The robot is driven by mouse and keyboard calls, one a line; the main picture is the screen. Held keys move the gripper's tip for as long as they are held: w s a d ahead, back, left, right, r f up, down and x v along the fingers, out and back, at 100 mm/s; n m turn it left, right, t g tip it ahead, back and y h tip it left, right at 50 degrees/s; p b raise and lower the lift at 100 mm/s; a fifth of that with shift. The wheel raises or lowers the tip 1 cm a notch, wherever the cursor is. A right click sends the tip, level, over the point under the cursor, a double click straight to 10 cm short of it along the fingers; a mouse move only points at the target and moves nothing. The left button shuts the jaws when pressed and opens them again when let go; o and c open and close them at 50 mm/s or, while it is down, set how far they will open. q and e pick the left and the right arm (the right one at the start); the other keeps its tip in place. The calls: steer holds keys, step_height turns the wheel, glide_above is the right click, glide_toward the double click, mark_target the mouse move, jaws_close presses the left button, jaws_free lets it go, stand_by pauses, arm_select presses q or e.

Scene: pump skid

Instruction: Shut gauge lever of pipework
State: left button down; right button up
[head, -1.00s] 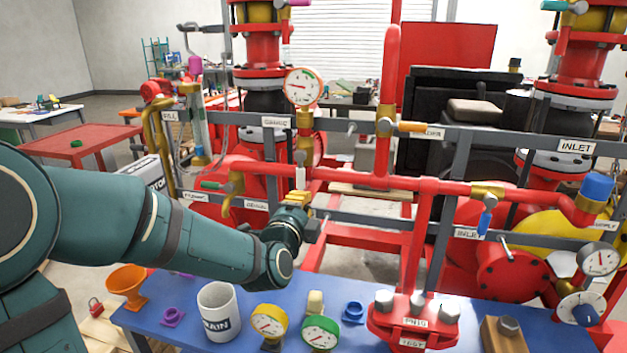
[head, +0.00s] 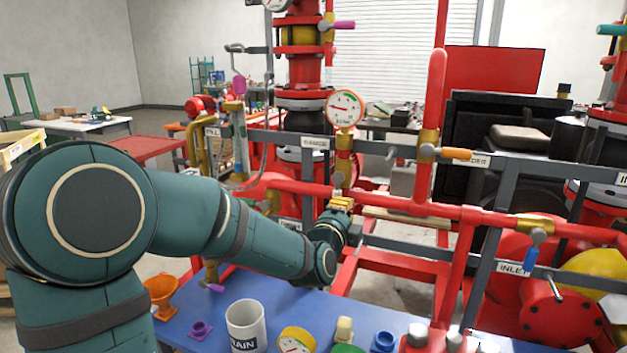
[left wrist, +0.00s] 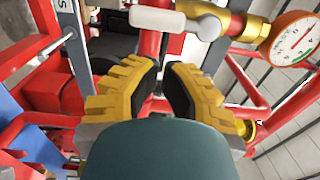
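The gauge lever (left wrist: 165,19), with a white grip, runs left from the valve's pivot there. In the head view the lever is mostly hidden behind my left gripper (head: 341,203), just below the valve. Its yellow fingers (left wrist: 165,75) are apart, with nothing between their tips; the lever lies just beyond them. My right gripper is not in view.
A red horizontal pipe (head: 400,204) passes close to my left gripper. An orange-handled lever (head: 456,154) and a blue-handled lever (head: 532,250) are to the right. Below is a blue table (head: 220,282) with a white mug (head: 246,325) and an orange funnel (head: 161,295).

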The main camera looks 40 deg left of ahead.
arm_select(q)
steer(key=shift+x, duration=3)
steer(key=a, duration=0.1)
steer(key=a+b, duration=0.1)
steer(key=f+b, duration=0.1)
steer(key=shift+s+a+f, duration=0.15)
steer(key=shift+s+a, duration=0.25)
steer(key=a, duration=0.2)
steer(key=a+b, duration=0.1)
steer(key=shift+s+a+r, duration=0.1)
steer(key=shift+s+r, duration=0.2)
steer(key=shift+s, duration=0.05)
steer(key=shift+s+a+b, duration=0.15)
steer(key=shift+a+b, duration=0.5)
steer(key=shift+b, duration=0.1)
glide_toward(325, 192)
steer(key=shift+s, duration=1.1)
steer(key=shift+d, duration=0.2)
